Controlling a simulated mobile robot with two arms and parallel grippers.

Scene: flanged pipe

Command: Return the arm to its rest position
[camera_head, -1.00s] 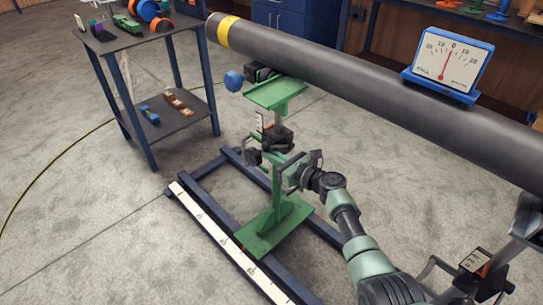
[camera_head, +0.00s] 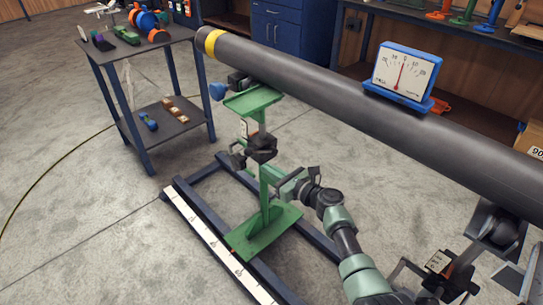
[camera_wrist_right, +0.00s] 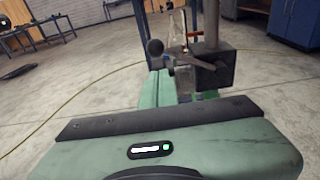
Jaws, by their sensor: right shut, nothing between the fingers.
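My right arm (camera_head: 343,235) reaches in from the lower right of the head view. Its gripper (camera_head: 284,188) is shut and empty, just right of the post of a green support stand (camera_head: 268,232). Whether it touches the post I cannot tell. The stand has a dark clamp or knob (camera_head: 262,148) on its post and a green top plate (camera_head: 252,100) under the pipe's near-left end. In the right wrist view, my green gripper body (camera_wrist_right: 180,145) fills the bottom, with the dark knob block (camera_wrist_right: 212,72) beyond it. My left gripper is not in view.
A long dark pipe (camera_head: 330,85) with a yellow band runs across above the stand, bearing a blue-framed dial gauge (camera_head: 403,72). A second support (camera_head: 495,228) stands at lower right. A ruled rail (camera_head: 215,240) lies on the floor. A two-shelf cart (camera_head: 150,55) stands left.

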